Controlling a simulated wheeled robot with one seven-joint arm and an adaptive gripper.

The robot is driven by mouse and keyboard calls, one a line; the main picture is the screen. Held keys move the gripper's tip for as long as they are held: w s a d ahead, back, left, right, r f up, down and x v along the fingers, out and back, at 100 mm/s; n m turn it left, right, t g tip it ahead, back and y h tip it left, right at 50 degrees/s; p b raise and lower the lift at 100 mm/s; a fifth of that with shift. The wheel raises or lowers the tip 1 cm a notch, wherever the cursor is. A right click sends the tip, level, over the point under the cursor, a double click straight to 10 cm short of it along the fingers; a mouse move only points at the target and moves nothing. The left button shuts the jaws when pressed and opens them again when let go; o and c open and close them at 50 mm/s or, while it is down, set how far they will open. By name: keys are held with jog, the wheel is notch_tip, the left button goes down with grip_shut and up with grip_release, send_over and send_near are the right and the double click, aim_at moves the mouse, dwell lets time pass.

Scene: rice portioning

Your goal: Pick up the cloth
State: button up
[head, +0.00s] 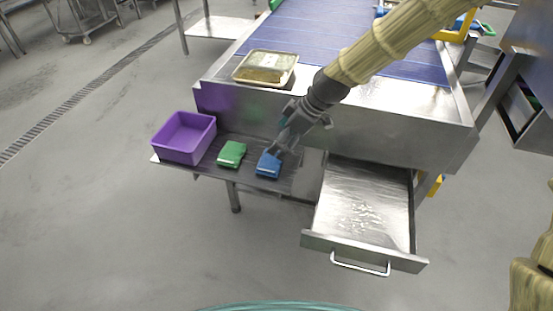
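A blue folded cloth (268,168) lies on the dark side shelf, below the front of the conveyor table. A green folded cloth (232,153) lies on the shelf to its left, apart from it. My gripper (280,150) points down at the blue cloth, with its fingertips at or just above the cloth's upper edge. Whether they touch it is too small to tell, and so is the gap between the fingers. The blue cloth looks flat on the shelf.
A purple bin (184,137) stands at the shelf's left end. A metal tray with contents (265,67) rests on the conveyor table's edge (225,72). An open steel drawer (365,205) juts out right of the shelf.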

aim_at(271, 160)
jog(key=f, duration=0.3)
jog(key=shift+w+a, duration=0.2)
jog(key=shift+w, duration=0.05)
jog(key=shift+a+f, duration=0.3)
jog(key=shift+f, duration=0.15)
jog(key=shift+a+f, duration=0.1)
jog(key=shift+f, duration=0.35)
jog(key=shift+s+d+x, duration=0.1)
jog(key=shift+x, duration=0.95)
jog(key=shift+s+d+x, duration=0.1)
jog(key=shift+d+x, duration=0.05)
jog(key=shift+x, duration=0.95)
jog(key=shift+f, duration=0.15)
jog(key=c, duration=0.7)
